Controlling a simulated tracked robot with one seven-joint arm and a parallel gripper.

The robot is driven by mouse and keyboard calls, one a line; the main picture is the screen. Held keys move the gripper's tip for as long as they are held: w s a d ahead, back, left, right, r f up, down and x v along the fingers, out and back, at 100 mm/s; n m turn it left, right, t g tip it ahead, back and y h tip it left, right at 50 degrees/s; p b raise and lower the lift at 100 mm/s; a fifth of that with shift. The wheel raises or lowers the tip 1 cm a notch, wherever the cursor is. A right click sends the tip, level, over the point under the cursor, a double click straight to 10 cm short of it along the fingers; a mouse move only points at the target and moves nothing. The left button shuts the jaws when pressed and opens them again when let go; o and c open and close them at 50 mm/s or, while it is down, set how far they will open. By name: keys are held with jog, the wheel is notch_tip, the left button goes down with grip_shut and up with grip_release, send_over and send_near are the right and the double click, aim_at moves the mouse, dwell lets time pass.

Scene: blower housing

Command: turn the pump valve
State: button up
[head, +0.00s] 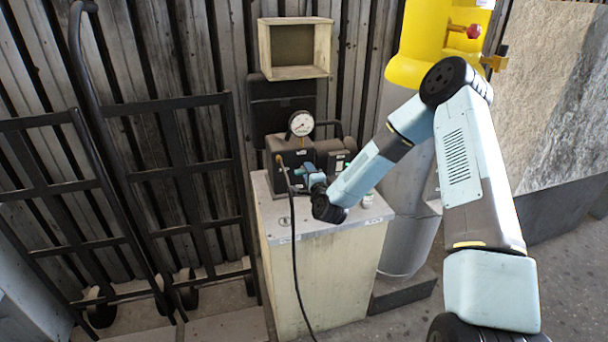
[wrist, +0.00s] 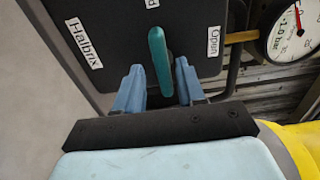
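The pump valve's teal lever handle (wrist: 158,48) stands out from the dark pump face in the wrist view, nearly upright in the picture. The label "Halbrix" is to its left and "Open" to its right. My gripper (wrist: 160,66) has its two blue fingers apart, one on each side of the handle's lower part. A clear gap shows on the left and a smaller one on the right; I see no firm grip. In the head view my gripper (head: 313,176) is at the front of the dark pump (head: 287,158), and my fingers and wrist hide most of the valve there.
A pressure gauge (head: 301,123) tops the pump; it also shows in the wrist view (wrist: 294,30). The pump stands on a pale cabinet (head: 330,270) with a black cable (head: 295,255) hanging in front. Black hand trucks (head: 180,172) stand left, a yellow-topped cylinder (head: 425,45) right.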

jog(key=shift+r, duration=0.15)
jog(key=v, duration=1.3)
jog(key=shift+s, duration=0.3)
jog(key=s+d+r+n+g+h, duration=0.1)
jog(key=s+d+r+n+g, duration=0.2)
jog(key=r, duration=0.4)
jog(key=s+d+r+n+g+h, duration=0.1)
jog(key=s+d+r+n+g, duration=0.1)
jog(key=d+r+n, duration=0.3)
jog(key=s+d+r+n+g+h, duration=0.25)
jog(key=r+n, duration=0.25)
jog(key=r, duration=0.3)
jog(key=s+d+r+g, duration=0.1)
jog(key=s+d+r, duration=0.1)
jog(key=s, duration=0.6)
jog(key=s+d+r+n+g, duration=0.1)
jog(key=s+d+r, duration=0.1)
jog(key=s+r, duration=0.3)
jog(key=s+d+r+n+g, duration=0.1)
jog(key=s+d+r+g, duration=0.1)
jog(key=s, duration=0.9)
notch_tip(320, 180, up, 2)
jog(key=shift+s+d+r, duration=0.1)
jog(key=shift+s+d, duration=0.3)
jog(key=shift+d, duration=0.2)
